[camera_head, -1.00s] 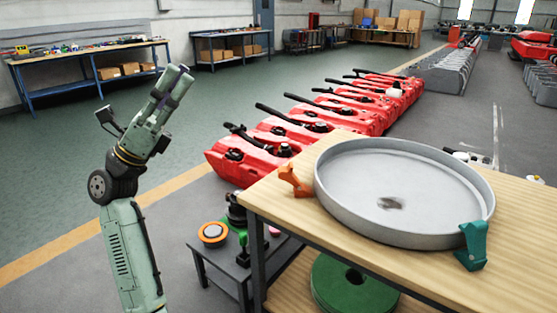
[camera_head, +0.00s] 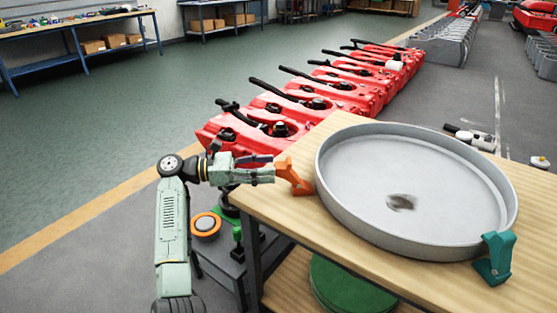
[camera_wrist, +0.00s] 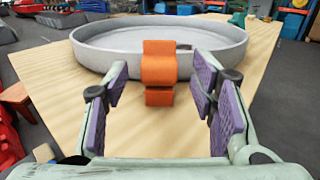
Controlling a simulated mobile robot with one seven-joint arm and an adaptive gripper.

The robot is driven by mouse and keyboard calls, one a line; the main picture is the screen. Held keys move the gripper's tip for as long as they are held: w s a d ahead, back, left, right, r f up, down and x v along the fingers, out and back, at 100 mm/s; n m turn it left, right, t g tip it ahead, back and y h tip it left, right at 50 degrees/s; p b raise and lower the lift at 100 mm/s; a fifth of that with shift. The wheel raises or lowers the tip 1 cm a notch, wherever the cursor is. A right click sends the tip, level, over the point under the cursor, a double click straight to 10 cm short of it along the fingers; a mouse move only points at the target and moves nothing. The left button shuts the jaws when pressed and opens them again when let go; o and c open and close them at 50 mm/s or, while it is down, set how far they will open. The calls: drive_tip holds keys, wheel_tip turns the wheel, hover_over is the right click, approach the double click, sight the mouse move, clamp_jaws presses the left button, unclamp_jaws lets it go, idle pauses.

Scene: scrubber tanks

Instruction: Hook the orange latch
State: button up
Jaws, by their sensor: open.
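The orange latch (camera_head: 293,177) stands on the wooden table (camera_head: 455,273), close to the left side of the round grey tray (camera_head: 418,242). In the wrist view the orange latch (camera_wrist: 159,70) is upright in front of the tray wall (camera_wrist: 100,60), centred ahead of my gripper (camera_wrist: 162,95). My gripper (camera_head: 274,168) is open, with the purple finger pads apart and nothing between them. In the head view its tips are just left of the latch. I cannot tell whether they touch it.
A teal latch (camera_head: 494,257) stands at the tray's front right. Red tanks (camera_head: 320,95) line the floor behind the table. A low stand with an orange-ringed disc (camera_head: 206,225) is beside the table's left edge. A green disc (camera_head: 345,290) lies on the lower shelf.

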sight(275, 166)
drive_tip(key=shift+w+d+p, duration=0.15)
drive_tip(key=shift+d+p, duration=0.35)
drive_tip(key=shift+d, duration=1.4)
drive_tip(key=shift+c, duration=0.4)
clamp_jaws()
